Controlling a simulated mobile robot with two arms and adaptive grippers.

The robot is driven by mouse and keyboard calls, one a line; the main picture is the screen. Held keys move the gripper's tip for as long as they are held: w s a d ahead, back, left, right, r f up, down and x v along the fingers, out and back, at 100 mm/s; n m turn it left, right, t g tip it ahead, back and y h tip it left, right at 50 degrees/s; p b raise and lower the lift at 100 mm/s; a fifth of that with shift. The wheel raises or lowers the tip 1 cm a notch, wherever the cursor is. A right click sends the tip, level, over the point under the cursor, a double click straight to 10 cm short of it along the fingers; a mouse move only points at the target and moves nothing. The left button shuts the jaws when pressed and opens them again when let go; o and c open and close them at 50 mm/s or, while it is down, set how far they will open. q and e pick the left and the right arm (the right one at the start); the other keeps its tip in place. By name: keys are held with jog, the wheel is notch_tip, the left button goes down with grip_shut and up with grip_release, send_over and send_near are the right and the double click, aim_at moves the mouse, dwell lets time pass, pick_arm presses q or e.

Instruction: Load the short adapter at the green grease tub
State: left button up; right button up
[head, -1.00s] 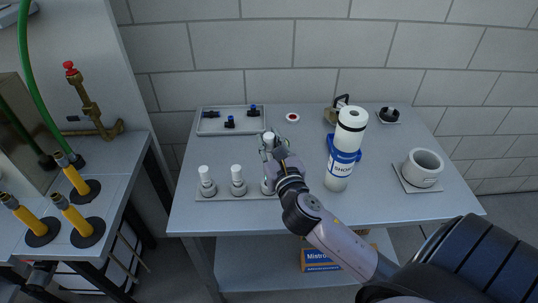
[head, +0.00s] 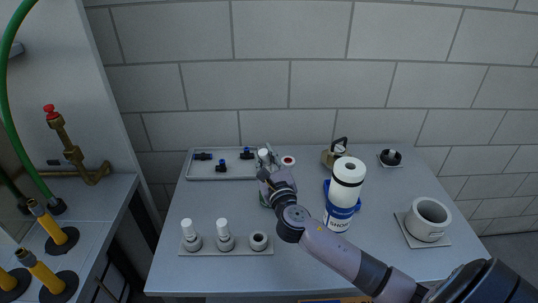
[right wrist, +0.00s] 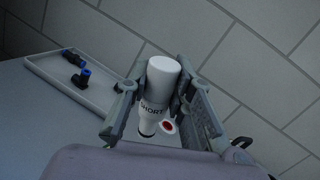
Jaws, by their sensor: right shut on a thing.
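The short adapter (right wrist: 160,90) is a white cylinder with a grey band reading SHORT and a narrower lower end. My right gripper (right wrist: 158,100) is shut on it, with a finger on each side. In the head view its white top (head: 264,155) shows above my right gripper (head: 268,172), which is at the back of the table, by the tray. A small white tub with a red centre (head: 288,161) sits just right of the gripper; it also shows behind the adapter in the right wrist view (right wrist: 168,127). I cannot make out a green tub. My left gripper is not in view.
A grey rack (head: 207,251) holds two white-topped adapters and an empty holder (head: 259,240). A tray (head: 222,177) holds blue-black fittings. A tall white-and-blue cylinder (head: 345,190) stands close right of my arm. A grey-white pot (head: 428,220) stands at the right.

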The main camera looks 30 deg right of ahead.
jog(key=shift+w+d+f, duration=0.15)
jog(key=shift+w+f, duration=0.15)
jog(key=shift+f, duration=0.1)
jog(key=shift+f+n, duration=0.1)
jog(key=shift+n, duration=0.2)
jog(key=shift+s+a+f+b, duration=0.1)
jog(key=shift+a+f+b, duration=0.15)
jog(key=shift+f+b, duration=0.6)
notch_tip(320, 180, down, 3)
jog(key=b, duration=0.4)
jog(key=shift+f, duration=0.1)
jog(key=shift+f+b, duration=0.35)
jog(key=shift+b, duration=0.2)
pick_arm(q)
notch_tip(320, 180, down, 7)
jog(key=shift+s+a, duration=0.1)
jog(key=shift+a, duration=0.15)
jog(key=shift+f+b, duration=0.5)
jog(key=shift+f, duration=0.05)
pick_arm(e)
jog(key=shift+f, duration=0.7)
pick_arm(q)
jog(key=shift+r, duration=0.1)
